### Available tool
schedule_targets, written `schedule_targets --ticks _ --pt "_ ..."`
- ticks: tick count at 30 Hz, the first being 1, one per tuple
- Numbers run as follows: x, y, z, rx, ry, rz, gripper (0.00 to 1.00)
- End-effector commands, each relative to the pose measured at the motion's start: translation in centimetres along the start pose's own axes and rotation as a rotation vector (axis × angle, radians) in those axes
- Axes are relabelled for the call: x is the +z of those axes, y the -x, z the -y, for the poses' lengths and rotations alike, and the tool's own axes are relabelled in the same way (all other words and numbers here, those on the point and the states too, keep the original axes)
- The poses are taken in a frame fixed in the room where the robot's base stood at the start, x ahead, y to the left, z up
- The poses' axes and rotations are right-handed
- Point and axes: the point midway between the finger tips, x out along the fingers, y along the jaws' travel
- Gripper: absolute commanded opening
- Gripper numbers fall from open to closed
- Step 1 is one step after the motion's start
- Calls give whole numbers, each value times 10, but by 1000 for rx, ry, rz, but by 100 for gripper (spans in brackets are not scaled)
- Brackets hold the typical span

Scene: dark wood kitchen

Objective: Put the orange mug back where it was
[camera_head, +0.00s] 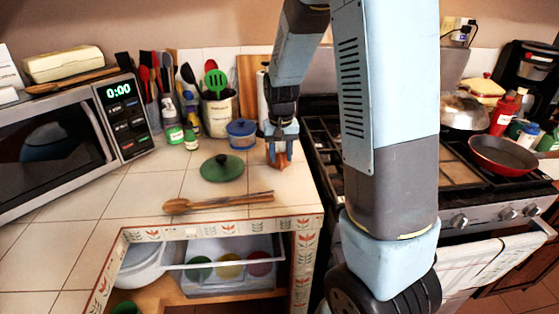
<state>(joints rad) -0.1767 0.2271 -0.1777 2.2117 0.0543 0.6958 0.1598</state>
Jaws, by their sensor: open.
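My gripper (281,148) points down over the right part of the tiled counter, near its edge beside the stove. Its jaws are open. A small orange-brown thing (283,160) shows at and just below the fingertips, low on the counter. It may be the orange mug, but it is mostly hidden by the gripper, and I cannot tell whether the fingers touch it. No other orange mug is clear in this view.
A green lid (222,168) and a wooden spoon (218,202) lie left of my gripper. A blue pot (241,134) and a utensil holder (220,114) stand behind. A microwave (75,130) fills the left. The stove (455,170) with a red pan (503,155) is right.

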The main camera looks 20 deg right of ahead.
Motion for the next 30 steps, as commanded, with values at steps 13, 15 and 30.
schedule_targets --ticks 13,15,30 --pt "0 80 1 -1 1 -3 42" --pt "0 87 1 -1 1 -1 42" --pt "53 151 -16 -49 47 -112 42"
